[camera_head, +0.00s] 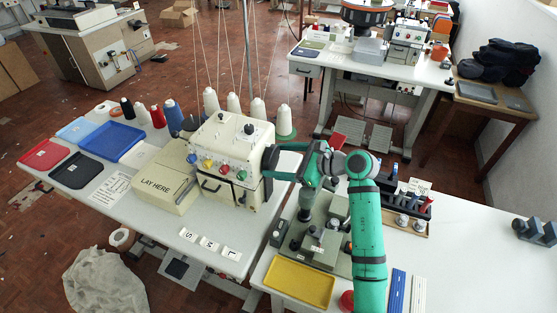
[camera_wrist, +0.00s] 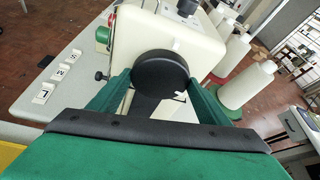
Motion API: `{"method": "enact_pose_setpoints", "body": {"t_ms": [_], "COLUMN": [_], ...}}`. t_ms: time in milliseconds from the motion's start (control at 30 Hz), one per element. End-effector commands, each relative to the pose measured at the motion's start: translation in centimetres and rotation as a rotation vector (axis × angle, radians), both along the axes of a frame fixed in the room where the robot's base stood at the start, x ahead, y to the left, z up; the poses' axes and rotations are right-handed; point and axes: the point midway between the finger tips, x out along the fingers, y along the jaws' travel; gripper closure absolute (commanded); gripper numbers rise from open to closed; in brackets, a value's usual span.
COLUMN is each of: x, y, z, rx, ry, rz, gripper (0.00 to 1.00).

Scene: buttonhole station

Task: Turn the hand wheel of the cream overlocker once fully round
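The cream overlocker (camera_head: 226,150) stands on the white table, with coloured knobs on its front. Its black round hand wheel (camera_head: 269,160) is on its right side. In the wrist view the hand wheel (camera_wrist: 158,78) faces me, with a small white mark (camera_wrist: 180,95) at its lower right edge. My gripper (camera_head: 290,163) reaches in from the right. In the wrist view my gripper (camera_wrist: 160,84) has one green finger on each side of the wheel, both tips against its rim. The wheel's lower part and axle are partly hidden.
Thread cones (camera_head: 258,109) stand behind the overlocker. A cream box marked LAY HERE (camera_head: 166,187) is at its left, and S, M, L cards (camera_head: 209,243) lie in front. Beneath my arm are a grey-green press (camera_head: 320,236) and a yellow tray (camera_head: 299,283).

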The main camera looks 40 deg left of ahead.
Motion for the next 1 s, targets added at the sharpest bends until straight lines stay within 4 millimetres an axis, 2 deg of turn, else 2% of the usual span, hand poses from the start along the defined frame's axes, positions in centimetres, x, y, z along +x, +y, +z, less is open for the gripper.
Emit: {"method": "enact_pose_setpoints", "body": {"t_ms": [167, 500, 800, 833, 867, 900, 1000], "x": [0.07, 0.20, 0.17, 0.17, 0.17, 0.17, 0.16], "y": [0.01, 0.05, 0.07, 0.08, 0.08, 0.08, 0.10], "z": [0.03, 0.05, 0.02, 0.03, 0.03, 0.02, 0.03], "rx": [-0.006, -0.063, -0.066, -0.066, -0.066, -0.066, -0.066], "ry": [0.018, 0.259, 0.274, 0.273, 0.273, 0.273, 0.272], "rz": [0.000, 0.001, 0.000, 0.001, 0.001, 0.001, 0.001], "gripper": [0.51, 0.51, 0.51, 0.24, 0.17, 0.10, 0.10]}}
